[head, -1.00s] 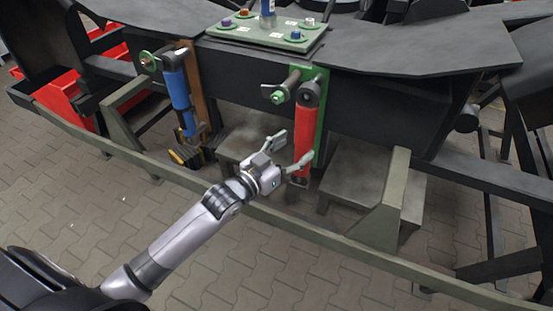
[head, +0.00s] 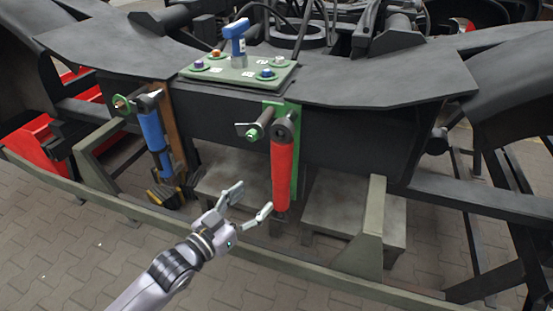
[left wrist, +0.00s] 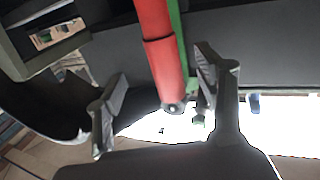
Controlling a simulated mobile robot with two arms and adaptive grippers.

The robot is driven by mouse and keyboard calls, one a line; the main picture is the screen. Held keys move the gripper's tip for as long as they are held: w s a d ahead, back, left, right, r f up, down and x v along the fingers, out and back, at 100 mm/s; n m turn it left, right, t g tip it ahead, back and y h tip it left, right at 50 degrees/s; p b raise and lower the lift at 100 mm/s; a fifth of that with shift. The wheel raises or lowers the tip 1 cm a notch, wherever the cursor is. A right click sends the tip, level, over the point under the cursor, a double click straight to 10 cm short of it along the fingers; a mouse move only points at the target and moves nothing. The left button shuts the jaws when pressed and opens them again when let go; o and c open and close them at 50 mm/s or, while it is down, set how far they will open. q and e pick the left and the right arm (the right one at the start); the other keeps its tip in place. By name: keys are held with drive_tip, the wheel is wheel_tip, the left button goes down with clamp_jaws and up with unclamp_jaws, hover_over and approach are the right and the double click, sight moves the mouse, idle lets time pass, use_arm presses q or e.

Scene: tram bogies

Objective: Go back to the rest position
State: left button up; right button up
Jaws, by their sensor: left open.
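My left gripper (head: 246,203) is open and empty in the head view, in front of and just left of the lower end of the red damper (head: 281,175). The damper hangs upright from a bolt on a green bracket (head: 295,155). In the left wrist view the two fingers of my left gripper (left wrist: 155,95) stand apart, and the red damper (left wrist: 160,50) shows beyond them, with its lower end between them in the picture. I cannot tell whether a finger touches it. My right gripper is not in view.
A blue damper (head: 153,130) hangs at the left by a brown bracket (head: 170,120). A green plate (head: 225,72) with coloured knobs and a blue-handled tool (head: 236,32) lies on the black frame. A green rail (head: 130,208) runs along the front, with paved floor (head: 50,245) before it.

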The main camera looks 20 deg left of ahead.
use_arm(q)
drive_tip(key=s+d+f+n+g+y, duration=0.15)
drive_tip(key=s+f+g+y, duration=0.25)
drive_tip(key=s+f+g, duration=0.5)
drive_tip(key=s+f+g+y, duration=0.15)
drive_tip(key=s+f, duration=0.25)
drive_tip(key=s, duration=0.4)
drive_tip(key=s+f+g+y, duration=0.1)
drive_tip(key=s+f+g, duration=0.2)
drive_tip(key=s, duration=0.4)
wheel_tip(320, 180, down, 27)
drive_tip(key=s+g, duration=0.1)
drive_tip(key=s, duration=0.1)
drive_tip(key=s+a+f, duration=0.2)
drive_tip(key=s+f, duration=0.5)
drive_tip(key=s, duration=0.1)
drive_tip(key=s+a+f+g, duration=0.1)
drive_tip(key=s+f, duration=0.6)
drive_tip(key=s, duration=0.1)
drive_tip(key=shift+s+a+f+p, duration=0.2)
drive_tip(key=shift+a+f+p, duration=0.1)
drive_tip(key=shift+a+p, duration=0.1)
drive_tip(key=shift+g, duration=0.25)
